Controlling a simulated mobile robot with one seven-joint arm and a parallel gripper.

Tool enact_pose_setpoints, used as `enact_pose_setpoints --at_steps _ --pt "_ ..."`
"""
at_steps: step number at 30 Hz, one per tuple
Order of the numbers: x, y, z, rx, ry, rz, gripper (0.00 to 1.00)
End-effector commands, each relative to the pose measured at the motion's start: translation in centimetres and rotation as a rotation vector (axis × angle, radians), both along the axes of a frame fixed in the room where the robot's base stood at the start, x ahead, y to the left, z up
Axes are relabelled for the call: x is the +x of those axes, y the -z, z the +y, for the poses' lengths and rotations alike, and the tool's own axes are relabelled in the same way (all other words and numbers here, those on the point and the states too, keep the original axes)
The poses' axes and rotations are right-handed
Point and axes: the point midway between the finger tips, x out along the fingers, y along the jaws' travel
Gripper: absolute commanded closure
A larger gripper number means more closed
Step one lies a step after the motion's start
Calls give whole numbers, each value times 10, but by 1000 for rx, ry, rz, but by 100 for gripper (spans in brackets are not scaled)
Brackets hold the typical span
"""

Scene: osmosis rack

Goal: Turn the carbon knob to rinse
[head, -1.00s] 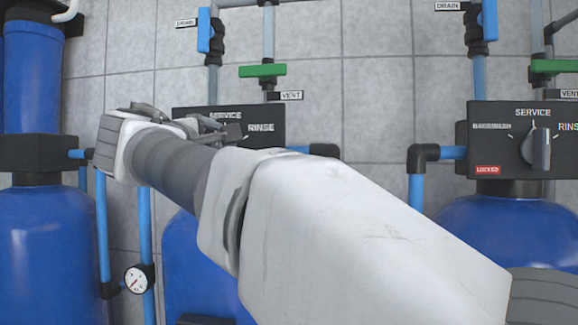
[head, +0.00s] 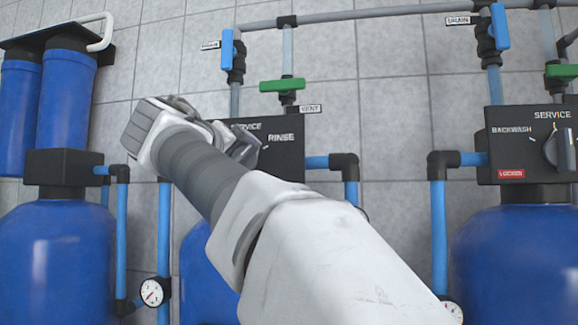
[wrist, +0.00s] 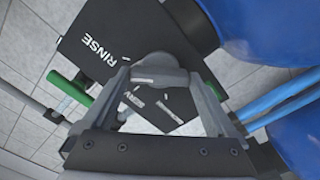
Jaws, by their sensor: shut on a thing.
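A black control panel (head: 287,158) in the head view, marked SERVICE and RINSE, sits on the middle blue tank. My gripper (head: 240,148) is at the front of this panel and hides its middle and left side. In the wrist view the same panel (wrist: 112,28) shows RINSE. A grey knob (wrist: 158,68) stands out from it. My gripper (wrist: 158,76) is shut on this knob, with a finger on each side. Which mark the knob points to cannot be told. No carbon label can be read.
A second panel (head: 515,165) at the right carries a dark knob (head: 560,150) and a red LOCKED tag (head: 511,174). Green vent handle (head: 283,86) and blue drain handle (head: 227,50) are above the middle panel. Blue pipes run down both sides.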

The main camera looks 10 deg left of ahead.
Motion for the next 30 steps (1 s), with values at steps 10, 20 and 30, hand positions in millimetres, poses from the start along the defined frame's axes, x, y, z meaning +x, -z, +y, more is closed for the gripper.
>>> enact_pose_setpoints --at_steps 10,20,30 --pt "0 0 0 189 -1 -17 63" --pt "0 -1 0 244 -1 -21 63" --pt "0 -1 0 248 -1 -22 63"
